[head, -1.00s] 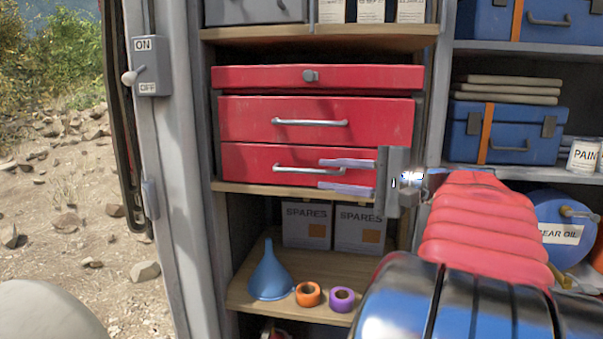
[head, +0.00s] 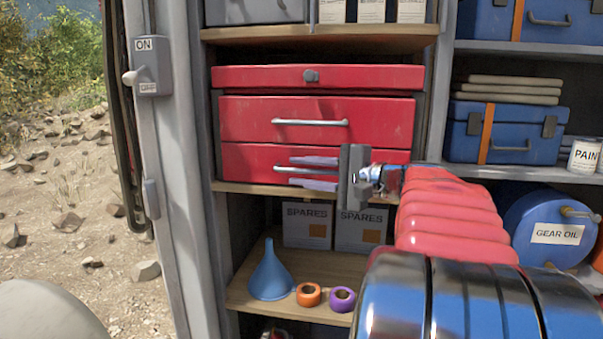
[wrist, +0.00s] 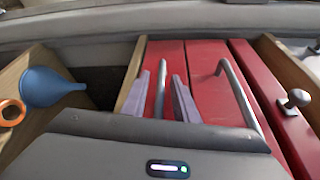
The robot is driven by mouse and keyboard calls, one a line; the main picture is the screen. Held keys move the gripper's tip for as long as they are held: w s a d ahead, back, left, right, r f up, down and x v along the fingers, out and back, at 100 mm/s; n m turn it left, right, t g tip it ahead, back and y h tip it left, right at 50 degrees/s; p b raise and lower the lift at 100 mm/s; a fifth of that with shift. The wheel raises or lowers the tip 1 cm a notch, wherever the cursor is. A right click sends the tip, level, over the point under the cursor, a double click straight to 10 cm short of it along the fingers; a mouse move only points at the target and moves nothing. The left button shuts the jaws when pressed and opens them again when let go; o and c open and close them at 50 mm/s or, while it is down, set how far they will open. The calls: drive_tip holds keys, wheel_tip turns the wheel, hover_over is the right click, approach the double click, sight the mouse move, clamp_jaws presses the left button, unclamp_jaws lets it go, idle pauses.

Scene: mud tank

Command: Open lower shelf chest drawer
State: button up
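The red chest (head: 248,155) stands on a wooden shelf, with a knobbed top drawer and two drawers with bar handles, all shut. The lower drawer's handle (head: 283,168) is partly hidden by my gripper (head: 300,172). My gripper is open, its two lavender fingers above and below that handle in the head view. In the wrist view, the lower handle (wrist: 161,88) shows between the fingers of my gripper (wrist: 160,97). I cannot tell whether the fingers touch it. The middle drawer's handle (wrist: 238,92) lies outside the fingers.
Below the chest, a shelf holds a blue funnel (head: 270,272), an orange tape roll (head: 308,294), a purple tape roll (head: 342,298) and two spares boxes (head: 307,226). A post with an ON switch (head: 148,68) stands at left. A blue gear oil drum (head: 545,225) is at right.

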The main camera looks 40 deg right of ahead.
clamp_jaws()
drive_tip(key=shift+f, duration=0.1)
idle(0.4)
